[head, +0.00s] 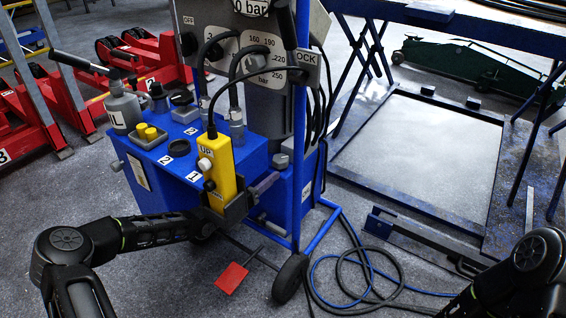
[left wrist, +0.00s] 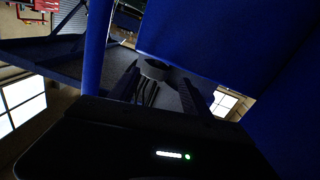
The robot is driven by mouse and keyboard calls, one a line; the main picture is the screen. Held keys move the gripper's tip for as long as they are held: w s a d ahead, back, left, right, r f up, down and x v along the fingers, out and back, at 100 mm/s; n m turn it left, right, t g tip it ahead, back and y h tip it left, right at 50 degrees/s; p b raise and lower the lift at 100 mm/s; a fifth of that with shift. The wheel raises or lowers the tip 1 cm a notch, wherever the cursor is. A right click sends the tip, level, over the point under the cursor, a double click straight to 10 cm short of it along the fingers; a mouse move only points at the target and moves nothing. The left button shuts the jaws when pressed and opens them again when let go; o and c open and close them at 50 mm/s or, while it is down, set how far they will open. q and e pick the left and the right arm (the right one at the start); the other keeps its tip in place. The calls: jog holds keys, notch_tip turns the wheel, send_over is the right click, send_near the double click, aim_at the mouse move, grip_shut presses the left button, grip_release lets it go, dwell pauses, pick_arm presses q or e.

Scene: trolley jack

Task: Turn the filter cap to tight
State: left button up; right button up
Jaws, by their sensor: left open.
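The filter cap, a small grey round cap (head: 281,160), sits on the blue power unit (head: 165,165) beside the upright blue post. In the left wrist view the cap (left wrist: 155,68) shows beyond and between my fingers. My left gripper (head: 268,184) is open, just below and left of the cap in the head view. I cannot tell whether a finger touches it. A yellow pendant (head: 220,170) hides part of the gripper. My right gripper is out of view; only its arm shows at the bottom right.
A red pedal (head: 231,278) and coiled hoses (head: 365,285) lie on the floor. A blue-framed platform (head: 425,150) is at the right.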

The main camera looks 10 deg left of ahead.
aim_at(275, 165)
pick_arm(q)
jog(key=shift+d+r+m+h, duration=0.15)
jog(key=shift+r+m+h, duration=0.25)
jog(key=shift+m, duration=0.6)
jog(key=shift+w+d+f+b, duration=0.1)
jog(key=shift+w+d+b, duration=0.2)
jog(key=shift+w, duration=0.2)
jog(key=b+x, duration=0.2)
jog(key=x, duration=0.4)
jog(key=shift+w+d, duration=0.1)
jog(key=shift+w, duration=0.15)
jog(key=shift+c, duration=0.6)
jog(key=c, duration=1)
